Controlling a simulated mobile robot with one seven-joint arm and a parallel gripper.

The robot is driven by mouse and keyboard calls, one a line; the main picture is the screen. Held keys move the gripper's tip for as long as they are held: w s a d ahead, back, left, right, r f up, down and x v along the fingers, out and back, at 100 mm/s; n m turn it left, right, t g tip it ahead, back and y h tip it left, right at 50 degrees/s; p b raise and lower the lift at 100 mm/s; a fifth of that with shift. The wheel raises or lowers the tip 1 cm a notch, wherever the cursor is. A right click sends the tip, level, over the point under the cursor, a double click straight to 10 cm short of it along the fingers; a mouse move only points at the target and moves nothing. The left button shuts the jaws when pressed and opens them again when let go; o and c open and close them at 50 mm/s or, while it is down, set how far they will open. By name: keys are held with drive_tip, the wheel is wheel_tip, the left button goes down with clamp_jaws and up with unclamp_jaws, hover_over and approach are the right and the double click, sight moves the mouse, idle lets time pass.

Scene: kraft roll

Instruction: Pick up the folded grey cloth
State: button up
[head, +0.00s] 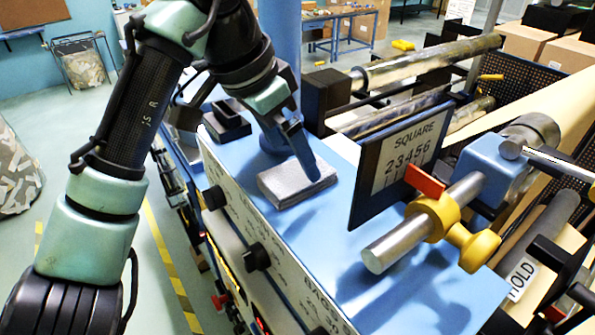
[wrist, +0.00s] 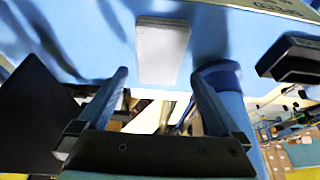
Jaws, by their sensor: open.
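The folded grey cloth (head: 292,184) lies flat on the blue machine top (head: 345,250), near its left edge. In the head view my gripper (head: 312,178) is over the cloth, its visible blue finger reaching down to or just above the cloth's upper side; I cannot tell whether it touches. In the wrist view the cloth (wrist: 163,50) shows as a pale block beyond the fingertips. There my gripper (wrist: 163,78) has its two blue fingers wide apart, one to each side of the cloth's width, with nothing between them.
A black tray-like holder (head: 227,118) sits behind the cloth. A dark upright SQUARE plate (head: 402,160) stands to its right, with a steel shaft and yellow clamp (head: 437,217) beyond. A blue post (head: 280,50) rises behind my gripper. The blue top in front is clear.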

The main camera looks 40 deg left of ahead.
sight(299, 171)
drive_tip(key=p+x, duration=0.1)
drive_tip(key=x, duration=0.2)
drive_tip(key=shift+w+d+f+p, duration=0.1)
drive_tip(key=shift+f+p, duration=0.2)
drive_tip(key=shift+p, duration=0.1)
drive_tip(key=shift+f, duration=0.1)
drive_tip(key=shift+f, duration=0.25)
drive_tip(key=c, duration=1.2)
